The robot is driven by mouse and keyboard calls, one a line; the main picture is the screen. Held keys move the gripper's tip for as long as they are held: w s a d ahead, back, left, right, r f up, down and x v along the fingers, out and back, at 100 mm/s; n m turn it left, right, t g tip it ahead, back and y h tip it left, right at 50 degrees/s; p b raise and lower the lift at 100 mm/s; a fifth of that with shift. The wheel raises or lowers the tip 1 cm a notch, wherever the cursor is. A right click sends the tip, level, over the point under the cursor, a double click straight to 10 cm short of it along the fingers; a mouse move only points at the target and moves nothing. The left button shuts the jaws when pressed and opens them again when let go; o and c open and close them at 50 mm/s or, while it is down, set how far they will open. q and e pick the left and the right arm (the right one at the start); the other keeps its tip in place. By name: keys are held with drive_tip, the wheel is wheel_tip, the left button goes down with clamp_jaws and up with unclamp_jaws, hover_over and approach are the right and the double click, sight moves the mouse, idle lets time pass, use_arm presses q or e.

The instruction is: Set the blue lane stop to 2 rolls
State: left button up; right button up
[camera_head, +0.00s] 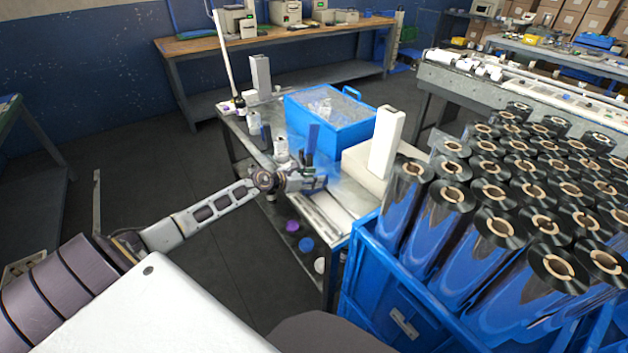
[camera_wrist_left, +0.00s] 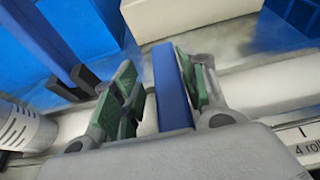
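My left gripper (camera_head: 314,172) reaches in from the left over the low bench. In the left wrist view its two green-padded fingers (camera_wrist_left: 163,95) stand on either side of a narrow upright blue piece (camera_wrist_left: 173,90), which looks like the blue lane stop. A gap shows on its left side; the right pad is close to it, and contact is unclear. A label reading "4 roll", cut off by the frame edge, lies on the pale strip (camera_wrist_left: 305,133) to the right. Another blue bar (camera_wrist_left: 48,38) with black blocks at its foot stands at the left. My right gripper is not in view.
A blue crate (camera_head: 352,134) with clear film stands behind the gripper. A white post (camera_head: 385,142) on a pale block rises to its right. A large blue bin (camera_head: 385,290) of film rolls fills the right side. White cups (camera_head: 281,147) stand close left of the gripper.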

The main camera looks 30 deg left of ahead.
use_arm(q)
drive_tip(key=shift+s+d, duration=0.1)
drive_tip(key=shift+d, duration=0.05)
drive_tip(key=shift+s, duration=0.1)
drive_tip(key=shift+v, duration=1.2)
drive_tip(key=v, duration=0.9)
drive_tip(key=shift+a, duration=0.25)
drive_tip(key=shift+s+r, duration=0.1)
idle(0.5)
